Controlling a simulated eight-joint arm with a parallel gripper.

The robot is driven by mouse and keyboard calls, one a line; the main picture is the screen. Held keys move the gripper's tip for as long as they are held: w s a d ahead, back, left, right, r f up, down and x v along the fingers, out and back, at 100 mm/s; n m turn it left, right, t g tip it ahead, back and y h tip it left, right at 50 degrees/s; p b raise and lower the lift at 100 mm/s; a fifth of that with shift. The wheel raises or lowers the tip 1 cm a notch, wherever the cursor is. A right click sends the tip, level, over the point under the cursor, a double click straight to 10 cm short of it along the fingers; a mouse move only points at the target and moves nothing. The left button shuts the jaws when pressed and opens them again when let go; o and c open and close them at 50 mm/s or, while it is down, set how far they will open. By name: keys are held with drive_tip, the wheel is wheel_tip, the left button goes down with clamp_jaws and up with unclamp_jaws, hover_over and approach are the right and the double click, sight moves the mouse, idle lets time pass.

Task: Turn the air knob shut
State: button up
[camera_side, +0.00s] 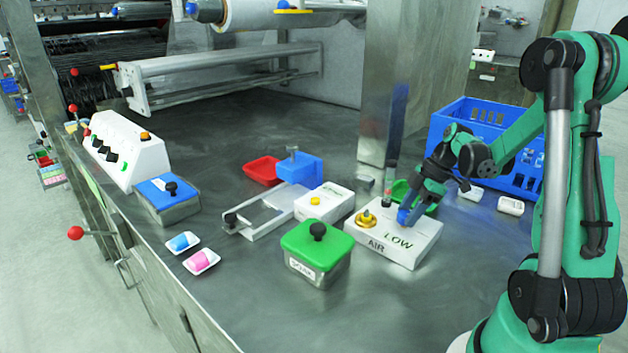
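A white box (411,248) marked AIR on its front and LOW on its top stands right of centre on the steel table. A brass-yellow knob-like fitting (366,219) sits on its left part. A small blue knob (403,215) sits further right on the top. My gripper (411,213) reaches down from the right with its fingertips at the blue knob. The fingers partly hide the knob, and I cannot tell whether they are closed on it. An upright slim tube (390,177) with a dark lower end stands just behind the box.
A green-lidded container (317,245) stands close to the left of the box. A white block (324,203) with a yellow button is behind it. The table's front is clear.

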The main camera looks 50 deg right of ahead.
clamp_jaws()
